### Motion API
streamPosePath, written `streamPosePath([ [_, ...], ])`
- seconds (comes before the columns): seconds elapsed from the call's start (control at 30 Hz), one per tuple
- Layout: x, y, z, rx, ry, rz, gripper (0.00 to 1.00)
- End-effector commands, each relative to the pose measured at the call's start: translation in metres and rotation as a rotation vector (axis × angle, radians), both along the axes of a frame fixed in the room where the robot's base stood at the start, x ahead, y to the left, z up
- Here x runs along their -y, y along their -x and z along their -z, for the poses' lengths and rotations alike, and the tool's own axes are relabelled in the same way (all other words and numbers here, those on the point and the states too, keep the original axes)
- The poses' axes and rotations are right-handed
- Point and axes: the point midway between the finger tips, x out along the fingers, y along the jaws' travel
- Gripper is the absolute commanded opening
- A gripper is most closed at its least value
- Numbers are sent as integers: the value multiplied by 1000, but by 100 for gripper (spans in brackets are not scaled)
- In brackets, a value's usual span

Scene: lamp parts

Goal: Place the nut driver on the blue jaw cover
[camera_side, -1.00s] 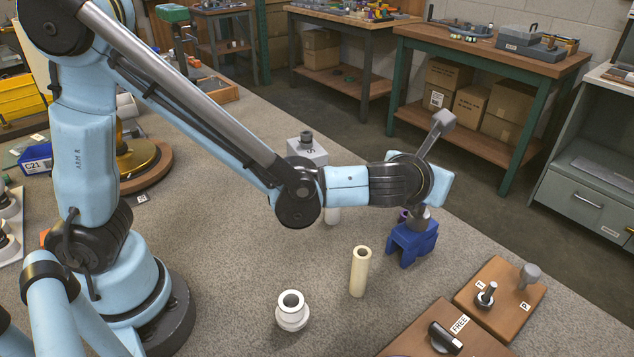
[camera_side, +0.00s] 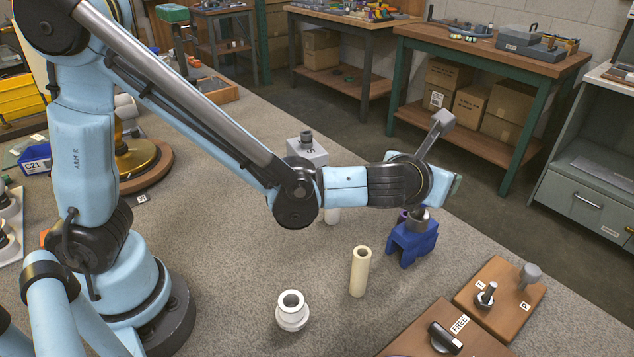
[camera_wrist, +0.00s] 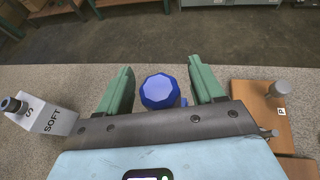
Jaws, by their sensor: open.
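A blue block with legs, which looks like the jaw cover (camera_side: 413,243), stands on the bench just below my wrist in the side view. A grey round metal part (camera_side: 419,216) shows at its top, under my wrist. In the wrist view a blue many-sided end, which looks like the nut driver's handle (camera_wrist: 160,91), lies between the two green fingers of my gripper (camera_wrist: 161,82). A gap shows on both sides of it, so the gripper is open around it, not holding it. The rest of the driver is hidden; I cannot tell how it meets the jaw cover.
A cream tube (camera_side: 360,271) and a white collar (camera_side: 292,310) stand in front. Wooden boards with pegs (camera_side: 499,284) lie to the right. A grey box marked SOFT (camera_wrist: 46,116) is left in the wrist view. The bench edge is close beyond the gripper.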

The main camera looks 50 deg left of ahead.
Motion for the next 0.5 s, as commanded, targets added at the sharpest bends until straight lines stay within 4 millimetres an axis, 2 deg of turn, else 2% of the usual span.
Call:
streamPosePath([
  [0.5, 16, 72, -35, 0, -1, 6, 67],
])
